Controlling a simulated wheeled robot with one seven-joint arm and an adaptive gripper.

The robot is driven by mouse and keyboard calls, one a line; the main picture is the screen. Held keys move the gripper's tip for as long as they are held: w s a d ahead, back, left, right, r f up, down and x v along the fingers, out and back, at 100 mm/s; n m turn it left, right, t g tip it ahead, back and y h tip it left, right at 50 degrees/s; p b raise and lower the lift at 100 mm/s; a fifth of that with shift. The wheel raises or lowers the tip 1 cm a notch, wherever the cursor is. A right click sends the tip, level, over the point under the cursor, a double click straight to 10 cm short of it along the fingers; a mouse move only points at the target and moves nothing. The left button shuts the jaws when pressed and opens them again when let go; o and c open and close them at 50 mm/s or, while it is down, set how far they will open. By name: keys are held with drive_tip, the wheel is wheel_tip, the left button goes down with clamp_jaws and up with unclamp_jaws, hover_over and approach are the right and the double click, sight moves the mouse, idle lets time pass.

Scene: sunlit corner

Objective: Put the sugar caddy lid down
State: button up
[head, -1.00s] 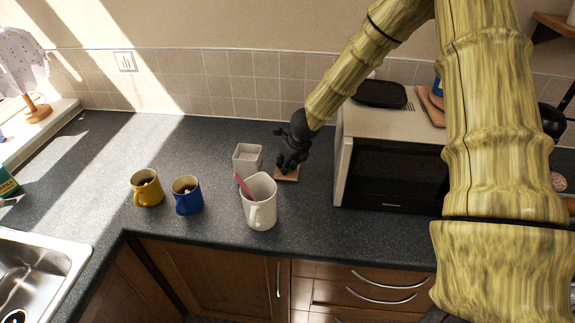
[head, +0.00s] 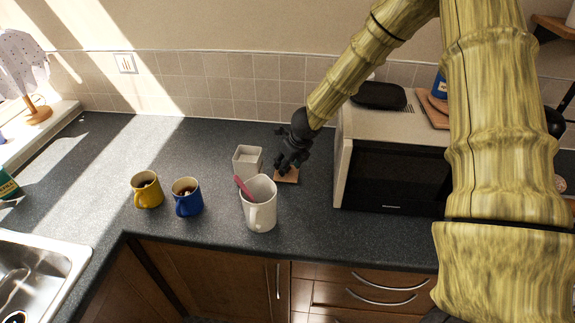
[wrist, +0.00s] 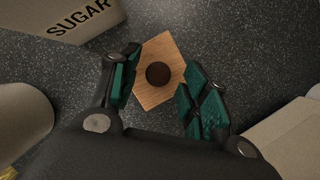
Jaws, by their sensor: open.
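The sugar caddy lid is a square wooden piece with a dark round knob. In the head view the lid (head: 290,179) lies on the dark counter just right of the sugar caddy. In the wrist view the lid (wrist: 150,92) shows between and beyond the fingers. My gripper (head: 284,168) is right above the lid. In the wrist view my gripper (wrist: 152,98) is open, its green-padded fingers on either side of the knob and apart from it. The sugar caddy (head: 247,160) is a pale square open box; its lettered side (wrist: 80,22) shows in the wrist view.
A blue mug (head: 188,204) and a yellow mug (head: 151,196) stand further left. The microwave (head: 342,165) is close on the right. The counter behind the caddy is clear.

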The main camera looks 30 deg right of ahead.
drive_tip(key=v, duration=1.1)
drive_tip(key=shift+p, duration=0.3)
